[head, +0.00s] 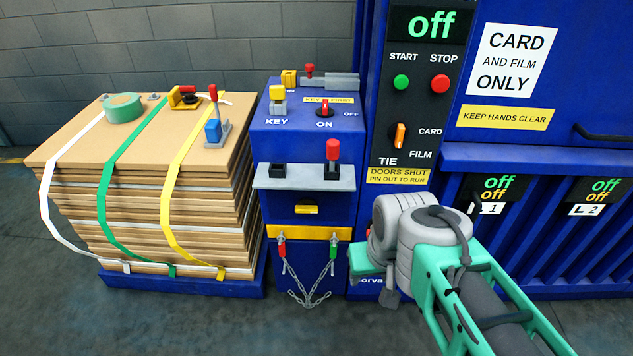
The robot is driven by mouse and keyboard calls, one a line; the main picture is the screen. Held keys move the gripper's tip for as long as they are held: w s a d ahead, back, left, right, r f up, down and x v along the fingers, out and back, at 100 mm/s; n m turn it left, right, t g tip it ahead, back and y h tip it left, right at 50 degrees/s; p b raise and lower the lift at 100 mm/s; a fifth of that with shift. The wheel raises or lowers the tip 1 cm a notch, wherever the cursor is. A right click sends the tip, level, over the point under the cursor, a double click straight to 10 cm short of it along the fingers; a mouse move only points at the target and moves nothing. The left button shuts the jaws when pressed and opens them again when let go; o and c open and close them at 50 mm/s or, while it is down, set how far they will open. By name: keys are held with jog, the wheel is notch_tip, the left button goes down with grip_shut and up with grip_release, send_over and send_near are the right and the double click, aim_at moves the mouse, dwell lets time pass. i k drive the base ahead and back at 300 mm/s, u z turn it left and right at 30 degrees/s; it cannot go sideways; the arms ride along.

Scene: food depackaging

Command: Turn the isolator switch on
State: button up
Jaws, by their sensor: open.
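A small red rotary knob (325,107) stands on top of the blue cabinet (275,143), with the words ON and OFF beside it. It looks like the isolator switch; its exact setting is too small to tell. The machine's display (431,26) reads "off" in green. My gripper (362,262) is low in front of the right side of the cabinet, below and to the right of the knob and apart from it. One teal jaw part shows; the rest is hidden behind my wrist. It is open, and nothing is seen in it.
A red-handled lever (333,151) stands upright in a grey slotted plate (285,181) on the cabinet front. A yellow key piece (278,94) is left of the knob. Strapped cardboard (75,145) stands left. Chains (309,297) hang below. Air above the cabinet is clear.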

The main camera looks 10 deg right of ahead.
aim_at(303, 204)
jog(key=u, duration=0.55)
jog(key=k, duration=0.65)
jog(key=u, duration=1.2)
jog(key=i, duration=1.15)
jog(key=z, duration=0.4)
